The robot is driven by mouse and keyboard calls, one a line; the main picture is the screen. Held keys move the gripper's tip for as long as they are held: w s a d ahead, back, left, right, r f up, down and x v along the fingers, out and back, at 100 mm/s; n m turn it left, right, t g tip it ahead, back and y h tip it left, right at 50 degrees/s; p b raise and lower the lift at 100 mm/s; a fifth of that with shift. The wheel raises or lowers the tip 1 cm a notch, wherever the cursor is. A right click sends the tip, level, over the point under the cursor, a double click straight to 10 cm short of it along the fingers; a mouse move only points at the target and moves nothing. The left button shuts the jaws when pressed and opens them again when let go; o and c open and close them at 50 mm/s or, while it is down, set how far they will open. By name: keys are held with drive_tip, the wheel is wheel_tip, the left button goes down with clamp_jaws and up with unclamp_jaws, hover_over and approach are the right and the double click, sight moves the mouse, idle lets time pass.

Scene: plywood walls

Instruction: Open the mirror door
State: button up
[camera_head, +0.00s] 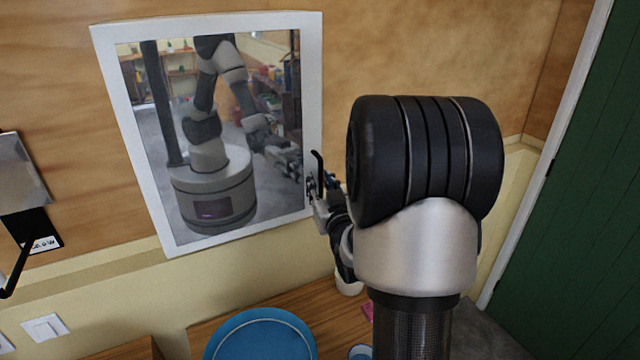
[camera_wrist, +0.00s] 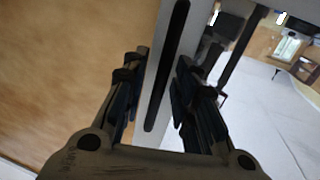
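The mirror door (camera_head: 310,60) has a white frame and hangs on the plywood wall, apparently shut. Its glass reflects my robot. A slim black upright handle (camera_head: 318,170) is at the lower right of its frame. In the wrist view the handle (camera_wrist: 166,65) runs between the two fingers of my gripper (camera_wrist: 162,62). The fingers are apart, with a visible gap on each side of the handle. In the head view my gripper (camera_head: 317,192) is at the handle, partly hidden by my arm.
A dark holder with a black lever (camera_head: 28,240) is on the wall at left, above a white switch (camera_head: 45,327). A green door (camera_head: 580,200) is at right.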

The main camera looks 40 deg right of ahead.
clamp_jaws()
idle(0.4)
